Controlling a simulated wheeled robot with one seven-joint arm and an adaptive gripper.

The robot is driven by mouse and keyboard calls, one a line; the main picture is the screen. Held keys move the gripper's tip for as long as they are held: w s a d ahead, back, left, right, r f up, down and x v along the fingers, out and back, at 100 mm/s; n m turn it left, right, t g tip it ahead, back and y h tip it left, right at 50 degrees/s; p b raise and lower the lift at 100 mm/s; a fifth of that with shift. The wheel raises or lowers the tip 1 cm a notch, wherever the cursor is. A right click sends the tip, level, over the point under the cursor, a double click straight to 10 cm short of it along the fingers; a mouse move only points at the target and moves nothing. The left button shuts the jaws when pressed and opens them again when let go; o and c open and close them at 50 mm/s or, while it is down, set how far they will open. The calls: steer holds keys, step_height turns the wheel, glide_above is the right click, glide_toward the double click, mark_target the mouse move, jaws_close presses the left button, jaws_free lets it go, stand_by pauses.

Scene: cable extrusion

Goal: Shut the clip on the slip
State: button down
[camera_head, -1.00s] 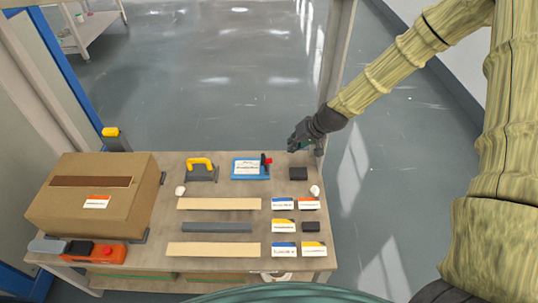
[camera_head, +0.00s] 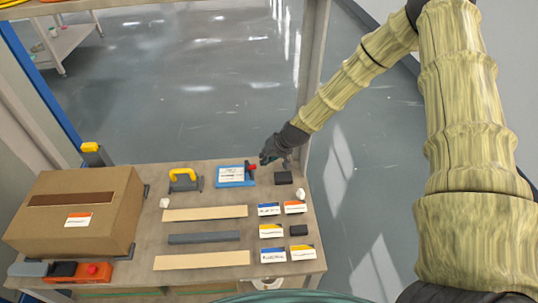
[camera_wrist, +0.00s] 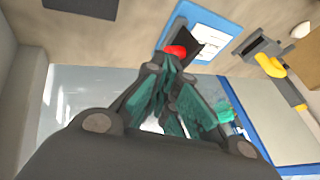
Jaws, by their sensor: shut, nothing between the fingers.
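A blue clipboard (camera_head: 236,183) with a white slip (camera_head: 231,174) lies at the back of the table, right of the middle. Its clip is a dark piece with a red tip (camera_head: 252,168) at the board's right side. My gripper (camera_head: 266,160) is just to the right of and behind the clip, with its fingers shut and empty. In the wrist view the red tip (camera_wrist: 175,51) shows right by my fingertips (camera_wrist: 171,63), and the dark clip plate (camera_wrist: 187,44) stands tilted up from the board. Whether the fingers touch the red tip I cannot tell.
A cardboard box (camera_head: 110,215) fills the table's left side, with an orange device (camera_head: 92,271) in front. A yellow-handled tool (camera_head: 184,176) stands left of the clipboard. A black block (camera_head: 283,178) lies close by my gripper. Strips and several cards lie in front. A post (camera_head: 314,60) rises behind.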

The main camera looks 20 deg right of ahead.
mark_target(249, 165)
steer(key=shift+w+a+f, duration=0.3)
steer(key=shift+a+f, duration=0.15)
steer(key=shift+a, duration=0.15)
steer(key=shift+w+a+f, duration=0.25)
steer(key=shift+a+f, duration=0.15)
steer(key=shift+a, duration=0.2)
steer(key=shift+w+a+f, duration=0.1)
steer(key=shift+w+a, duration=0.05)
steer(key=shift+a, duration=0.25)
steer(key=shift+w+a+f, duration=0.1)
steer(key=shift+a, duration=0.3)
steer(key=shift+r+p, duration=0.2)
steer(key=shift+p, duration=0.45)
